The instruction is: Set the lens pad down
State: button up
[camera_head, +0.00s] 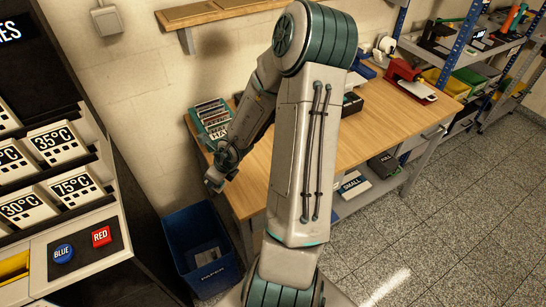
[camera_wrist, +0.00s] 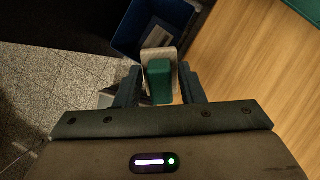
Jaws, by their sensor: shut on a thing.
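The lens pad (camera_wrist: 159,82), a green block with a pale beige plate behind it, is between the two fingers of my gripper (camera_wrist: 160,76) in the wrist view. The fingers are shut on its sides. In the head view my gripper (camera_head: 214,180) is at the left end of the wooden table (camera_head: 372,118), near its edge and above the blue bin. The pad cannot be made out in the head view. The table also fills the right of the wrist view (camera_wrist: 250,70).
A blue bin marked PAPER (camera_head: 207,277) stands on the floor left of the table. A rack of small packets (camera_head: 212,112) sits at the table's back left. A red device (camera_head: 402,72) stands at the back right. A dark panel with temperature displays (camera_head: 58,145) is at left.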

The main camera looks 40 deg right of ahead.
jog(key=s+d+r+m+g+h+p, duration=0.1)
jog(key=s+d+r+g+p, duration=0.1)
jog(key=s+d, duration=0.35)
jog(key=s+d+r+m+g+h+p, duration=0.1)
jog(key=s+d+r+g+p, duration=0.15)
jog(key=s, duration=0.55)
jog(key=w+d+f, duration=0.2)
jog(key=w, duration=0.1)
jog(key=w+d+f+b, duration=0.1)
jog(key=w+d+f, duration=0.1)
jog(key=w, duration=0.1)
jog(key=w+d+f, duration=0.2)
jog(key=w, duration=0.2)
jog(key=shift+w+f, duration=0.1)
jog(key=shift+f, duration=0.2)
notch_tip(320, 180, down, 4)
jog(key=shift+f, duration=0.1)
jog(key=o, duration=0.9)
